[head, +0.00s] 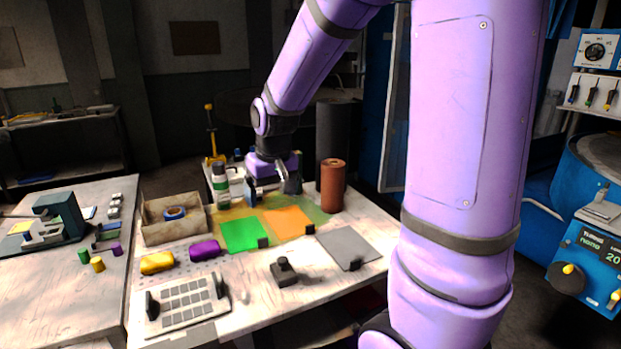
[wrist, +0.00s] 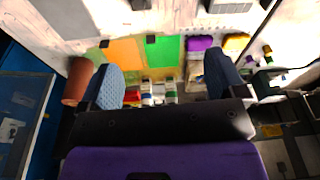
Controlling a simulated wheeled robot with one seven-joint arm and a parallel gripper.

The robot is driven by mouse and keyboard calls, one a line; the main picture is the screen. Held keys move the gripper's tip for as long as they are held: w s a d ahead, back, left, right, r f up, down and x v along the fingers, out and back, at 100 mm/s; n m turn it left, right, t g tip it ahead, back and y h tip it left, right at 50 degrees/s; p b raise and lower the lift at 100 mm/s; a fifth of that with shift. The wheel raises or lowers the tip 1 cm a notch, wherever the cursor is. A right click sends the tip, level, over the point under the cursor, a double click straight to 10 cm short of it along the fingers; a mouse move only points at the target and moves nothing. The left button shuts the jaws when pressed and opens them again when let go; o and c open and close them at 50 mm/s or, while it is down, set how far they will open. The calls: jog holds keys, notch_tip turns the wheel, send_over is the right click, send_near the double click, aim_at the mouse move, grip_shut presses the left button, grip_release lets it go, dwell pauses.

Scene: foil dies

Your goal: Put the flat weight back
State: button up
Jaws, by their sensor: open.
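A dark block with a raised knob (head: 284,271) stands on the front middle of the white worktable; it looks like a weight, but I cannot tell for sure that it is the flat weight. Part of it shows at the top edge of the wrist view (wrist: 143,4). My gripper (head: 268,188) is over the back of the table, behind the green sheet (head: 244,235) and orange sheet (head: 288,222). In the wrist view my gripper (wrist: 165,80) has its two blue-grey fingers wide apart, with nothing held between them.
A brown cylinder (head: 333,185) stands right of my gripper, and bottles (head: 221,185) stand left. A grey sheet (head: 348,248), a purple roll (head: 205,250), a yellow roll (head: 157,262), an open box (head: 172,232) and a tray of grey squares (head: 187,300) occupy the table.

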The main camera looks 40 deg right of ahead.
jog(key=s+a+r+n+t, duration=0.1)
jog(key=s+a+r, duration=0.2)
jog(key=s+r, duration=0.3)
jog(key=s+a+r+n+t, duration=0.1)
jog(key=s+r, duration=0.5)
jog(key=s, duration=0.8)
jog(key=shift+a+t, duration=0.5)
jog(key=shift+a, duration=0.7)
